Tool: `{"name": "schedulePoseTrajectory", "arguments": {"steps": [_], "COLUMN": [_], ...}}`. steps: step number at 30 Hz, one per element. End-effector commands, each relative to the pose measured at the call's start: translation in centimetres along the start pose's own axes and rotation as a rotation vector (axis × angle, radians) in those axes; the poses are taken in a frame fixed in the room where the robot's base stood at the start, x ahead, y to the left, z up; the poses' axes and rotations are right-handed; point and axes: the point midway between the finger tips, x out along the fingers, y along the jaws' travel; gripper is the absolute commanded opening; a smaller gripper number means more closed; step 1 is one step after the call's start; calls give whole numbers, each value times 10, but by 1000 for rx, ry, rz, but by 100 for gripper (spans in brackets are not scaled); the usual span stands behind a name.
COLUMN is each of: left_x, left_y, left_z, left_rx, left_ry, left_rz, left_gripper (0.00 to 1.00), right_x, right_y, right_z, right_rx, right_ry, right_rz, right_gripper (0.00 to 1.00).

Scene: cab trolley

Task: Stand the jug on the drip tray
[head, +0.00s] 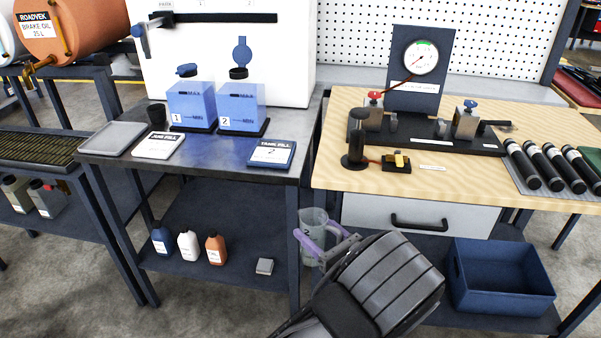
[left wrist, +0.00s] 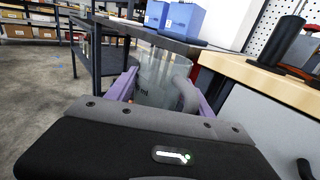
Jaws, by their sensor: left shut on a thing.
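The jug (head: 314,220) is a clear, greyish measuring jug with a handle. It is in my left gripper (head: 319,238), whose purple fingers are shut on it, in front of the gap between the two benches. In the left wrist view the jug (left wrist: 158,75) looks upright between the fingers, with its handle on the right. A dark slatted drip tray (head: 38,147) lies at the far left below the drums, well away from the jug. A flat grey tray (head: 112,138) lies on the dark bench. My right gripper is not in view.
The dark bench (head: 215,160) carries two blue tanks (head: 190,104) and cards. The wooden bench (head: 335,170) on the right holds a gauge stand (head: 420,70). An orange drum (head: 75,32) with a tap hangs over the slatted tray. Bottles stand on the lower shelf.

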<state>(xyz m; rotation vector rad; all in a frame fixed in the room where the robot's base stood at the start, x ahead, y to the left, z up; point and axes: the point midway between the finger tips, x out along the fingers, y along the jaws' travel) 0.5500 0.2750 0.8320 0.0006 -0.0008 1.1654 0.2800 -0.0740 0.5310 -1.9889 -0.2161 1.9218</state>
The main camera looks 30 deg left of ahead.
Motion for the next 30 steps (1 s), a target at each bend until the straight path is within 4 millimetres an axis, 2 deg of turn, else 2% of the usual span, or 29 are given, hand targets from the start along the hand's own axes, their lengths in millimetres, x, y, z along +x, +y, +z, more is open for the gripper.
{"name": "schedulePoseTrajectory", "arguments": {"steps": [4,6,9,15,19,30], "left_x": [-37,-49,-59,-81,-95,-97], "left_y": [32,43,50,41,33,32], "left_z": [-25,-26,-19,-1,4,5], "left_rx": [10,6,2,-2,-1,0], "left_ry": [-1,-7,-6,-2,1,2], "left_rz": [-21,-56,-103,-213,-260,-266], "left_gripper": [16,16,16,16,16,16], "right_x": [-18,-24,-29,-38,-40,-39], "right_y": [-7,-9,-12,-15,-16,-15], "right_z": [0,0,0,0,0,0], "right_rx": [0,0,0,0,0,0], "right_ry": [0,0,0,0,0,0], "right_rz": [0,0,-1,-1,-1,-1], "right_gripper": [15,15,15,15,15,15]}}
